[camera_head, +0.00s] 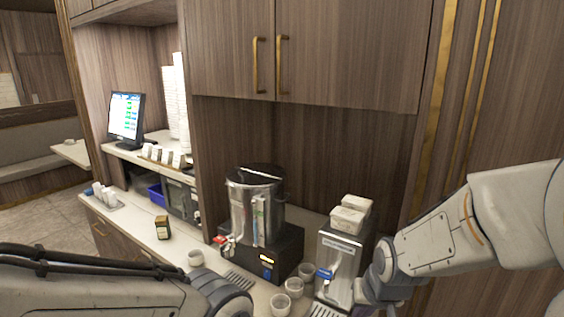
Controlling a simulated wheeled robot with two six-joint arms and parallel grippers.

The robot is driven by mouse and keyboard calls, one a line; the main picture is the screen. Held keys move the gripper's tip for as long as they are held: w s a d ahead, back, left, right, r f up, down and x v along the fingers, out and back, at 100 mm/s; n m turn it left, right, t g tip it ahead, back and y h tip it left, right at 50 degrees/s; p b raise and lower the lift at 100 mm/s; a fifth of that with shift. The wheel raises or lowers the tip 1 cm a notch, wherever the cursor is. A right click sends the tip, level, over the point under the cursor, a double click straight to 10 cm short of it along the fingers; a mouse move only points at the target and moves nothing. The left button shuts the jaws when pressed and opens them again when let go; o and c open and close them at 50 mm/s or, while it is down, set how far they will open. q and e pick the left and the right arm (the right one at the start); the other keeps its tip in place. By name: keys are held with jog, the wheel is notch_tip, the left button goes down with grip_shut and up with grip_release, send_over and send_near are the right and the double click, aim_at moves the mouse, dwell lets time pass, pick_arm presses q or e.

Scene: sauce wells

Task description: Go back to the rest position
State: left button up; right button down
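My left arm (110,292) comes in low from the left and ends in a dark joint at the bottom edge; its gripper is outside the picture. My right arm (480,235) comes in from the right and bends down beside the steel dispenser (345,262); its gripper is cut off below the bottom edge. I cannot tell whether either hand holds anything.
A steel urn (256,205) stands on a black base (285,262). A dark box (162,228) is on the counter (140,222). A monitor (126,116) stands behind. Cabinets (340,50) hang above.

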jog(key=s+d+f+n+g, duration=0.1)
jog(key=s+d+f+g, duration=0.15)
jog(key=s, duration=0.45)
jog(key=s+a+f+n+g+b, duration=0.1)
jog(key=s+a+f+n+b, duration=0.2)
jog(key=s+a+b, duration=0.2)
jog(key=s+a+f+n+g+b, duration=0.1)
jog(key=s+a+f+n+b, duration=0.2)
jog(key=s+a+b, duration=0.3)
jog(key=s+a+n, duration=0.1)
jog(key=a, duration=0.2)
jog(key=shift+s+y, duration=0.3)
jog(key=shift+s, duration=0.05)
